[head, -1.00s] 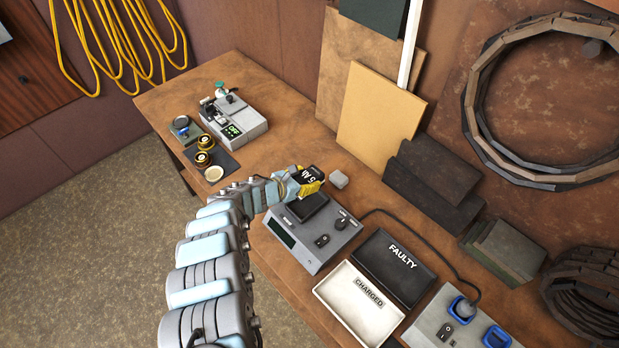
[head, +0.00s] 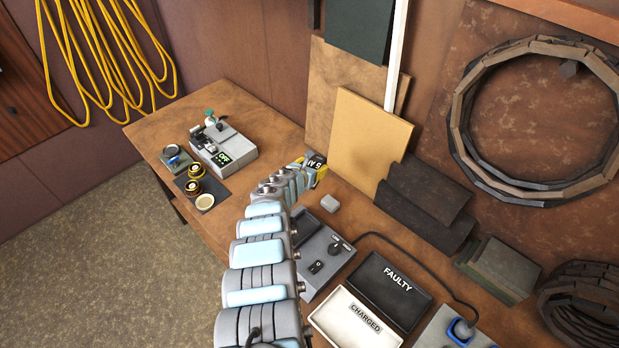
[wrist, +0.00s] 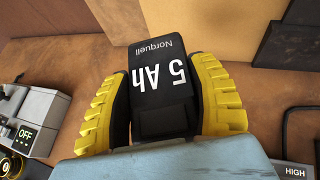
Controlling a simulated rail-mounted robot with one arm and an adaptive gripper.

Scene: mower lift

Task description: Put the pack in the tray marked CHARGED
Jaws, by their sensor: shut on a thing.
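My gripper (wrist: 160,105) has yellow ribbed fingers and is shut on a black pack (wrist: 158,62) labelled "Norquell 5 Ah". In the head view the pack (head: 315,162) is held at the end of my arm over the bench, in front of the leaning tan board. The white tray marked CHARGED (head: 352,332) is at the lower middle of the head view, to the right of and nearer than my gripper. It looks empty where it shows; its near edge is cut off. The black tray marked FAULTY (head: 390,292) stands beside it, empty.
A grey charger unit (head: 330,255) with a knob stands between my arm and the trays, partly hidden by my arm. A machine showing OFF (head: 224,150) is at left. Boards (head: 368,145) lean on the wall.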

